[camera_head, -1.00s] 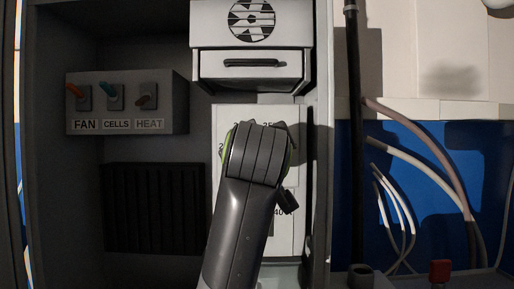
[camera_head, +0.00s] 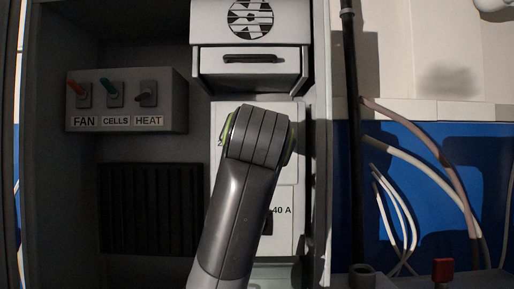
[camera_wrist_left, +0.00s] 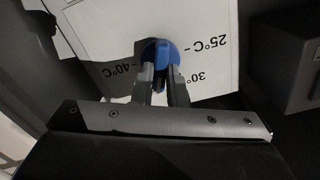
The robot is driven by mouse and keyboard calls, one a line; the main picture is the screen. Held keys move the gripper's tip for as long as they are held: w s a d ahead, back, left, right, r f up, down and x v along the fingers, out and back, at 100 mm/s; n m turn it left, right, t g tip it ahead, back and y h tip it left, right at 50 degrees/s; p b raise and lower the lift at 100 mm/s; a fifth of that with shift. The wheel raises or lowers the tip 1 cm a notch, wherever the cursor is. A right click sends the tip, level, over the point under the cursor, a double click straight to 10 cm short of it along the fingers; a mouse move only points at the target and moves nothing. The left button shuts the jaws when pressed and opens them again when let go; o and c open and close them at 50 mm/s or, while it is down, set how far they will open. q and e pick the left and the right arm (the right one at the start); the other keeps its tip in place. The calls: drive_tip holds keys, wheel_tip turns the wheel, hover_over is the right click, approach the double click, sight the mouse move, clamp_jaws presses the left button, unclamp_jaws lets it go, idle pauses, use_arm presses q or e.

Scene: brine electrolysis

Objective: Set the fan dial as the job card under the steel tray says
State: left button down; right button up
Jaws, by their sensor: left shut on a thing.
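In the left wrist view, my left gripper (camera_wrist_left: 160,88) is shut on a blue dial knob (camera_wrist_left: 158,52). The knob stands out from a white dial plate (camera_wrist_left: 105,35). The plate shows upside-down marks 25°C, 30°C and 40°C around the knob. I cannot tell which mark the knob points to. In the head view, my left arm (camera_head: 245,190) comes up from below and hides the knob and my gripper; part of the white panel (camera_head: 285,180) shows beside it. The job card and the steel tray cannot be made out in these frames. My right gripper is not in view.
A grey switch box (camera_head: 125,100) with FAN, CELLS and HEAT levers is at upper left, above a black ribbed block (camera_head: 152,210). A fan grille (camera_head: 251,18) and a drawer (camera_head: 253,70) are above my arm. A black pipe (camera_head: 354,150) and hoses (camera_head: 420,150) are at right.

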use_arm(q)
drive_tip(key=shift+m, duration=0.6)
drive_tip(key=shift+b, duration=0.3)
drive_tip(key=c, duration=1.4)
unclamp_jaws()
drive_tip(key=shift+c, duration=0.2)
drive_tip(key=s+b, duration=1.6)
drive_tip(key=s, duration=0.1)
drive_tip(key=shift+s, duration=0.15)
